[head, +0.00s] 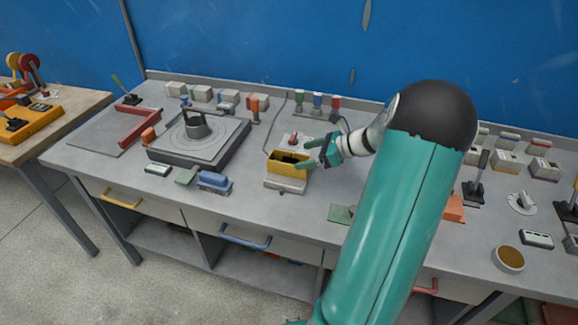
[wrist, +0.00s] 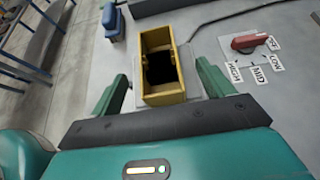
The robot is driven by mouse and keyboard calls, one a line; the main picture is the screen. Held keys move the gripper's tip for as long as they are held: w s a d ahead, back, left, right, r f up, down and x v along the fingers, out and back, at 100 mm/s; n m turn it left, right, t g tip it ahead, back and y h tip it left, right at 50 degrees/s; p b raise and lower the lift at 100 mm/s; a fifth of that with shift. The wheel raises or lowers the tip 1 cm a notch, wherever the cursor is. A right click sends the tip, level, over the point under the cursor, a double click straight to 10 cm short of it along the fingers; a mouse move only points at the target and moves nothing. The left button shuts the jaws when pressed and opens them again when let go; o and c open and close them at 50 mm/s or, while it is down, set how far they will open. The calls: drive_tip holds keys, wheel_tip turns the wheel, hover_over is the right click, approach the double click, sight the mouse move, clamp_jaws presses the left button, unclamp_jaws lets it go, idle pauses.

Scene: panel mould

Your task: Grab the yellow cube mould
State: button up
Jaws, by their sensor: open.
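The yellow cube mould (head: 289,173) is an open-topped box with a dark inside, on a grey block on the workbench. In the wrist view the yellow mould (wrist: 163,96) lies ahead, between the green fingers. My gripper (head: 312,158) is at the right side of the mould in the head view, with its fingers pointing left. In the wrist view my gripper (wrist: 163,90) is open, with one finger on each side of the mould and visible gaps. Whether either finger touches the mould cannot be told.
A blue block (head: 213,181) stands on the bench left of the mould. A round turntable plate (head: 197,135) lies further left. A red lever with label cards (wrist: 249,42) is right of the mould in the wrist view. A cable runs behind it.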

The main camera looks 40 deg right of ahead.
sight(293, 158)
drive_tip(key=x, duration=0.5)
drive_tip(key=shift+a, duration=0.2)
drive_tip(key=c, duration=1.3)
drive_tip(key=shift+o, duration=0.2)
drive_tip(key=shift+r, duration=0.1)
